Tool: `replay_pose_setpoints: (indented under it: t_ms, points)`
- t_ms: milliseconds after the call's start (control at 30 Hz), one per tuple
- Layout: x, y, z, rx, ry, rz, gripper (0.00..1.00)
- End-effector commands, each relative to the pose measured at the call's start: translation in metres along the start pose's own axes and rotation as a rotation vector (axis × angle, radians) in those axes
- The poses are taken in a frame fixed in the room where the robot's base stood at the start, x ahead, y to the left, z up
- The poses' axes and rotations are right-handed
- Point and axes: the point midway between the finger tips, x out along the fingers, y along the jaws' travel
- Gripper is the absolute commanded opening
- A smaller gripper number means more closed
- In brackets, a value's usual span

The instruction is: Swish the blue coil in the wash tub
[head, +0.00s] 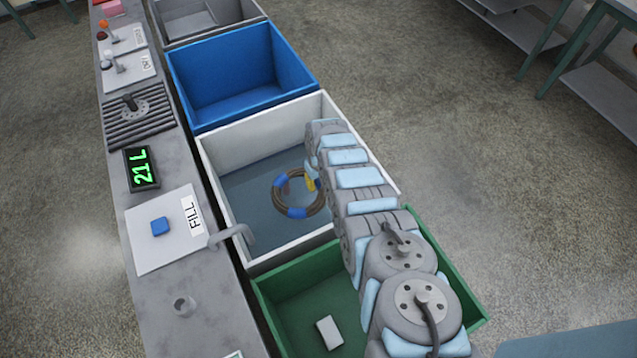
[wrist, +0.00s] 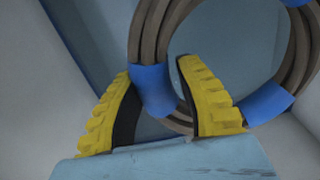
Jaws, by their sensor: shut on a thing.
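The coil is a ring of brownish hose with blue bands (head: 297,212). It is inside the white wash tub (head: 262,113), over the blue-grey water (head: 250,190); I cannot tell whether it touches the water. My gripper (head: 311,183) reaches down into the tub from the right, its yellow fingers at the coil's right edge. In the wrist view my gripper (wrist: 154,76) is shut on the coil, with one yellow finger on each side of a blue band (wrist: 152,90). The far part of the ring runs out of that view.
A blue tub (head: 240,85) stands beyond the white one, and a green tub (head: 300,300) nearer, with a small pale block (head: 329,332) inside. A grey tap (head: 235,235) hangs over the white tub's left rim. The left counter has a FILL button (head: 160,226) and a "21 L" display (head: 141,168).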

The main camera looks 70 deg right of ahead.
Motion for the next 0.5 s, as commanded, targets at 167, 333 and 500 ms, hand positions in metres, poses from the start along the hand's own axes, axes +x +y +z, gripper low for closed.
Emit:
replay_pose_setpoints:
  t_ms: [167, 333, 500]
  points:
    - [0.024, 0.001, 0.0, 0.0, 0.001, 0.0, 0.0]
    - [0.042, 0.001, -0.001, -0.001, 0.001, 0.001, 0.0]
    - [0.061, 0.002, 0.0, 0.0, 0.0, 0.0, 0.0]
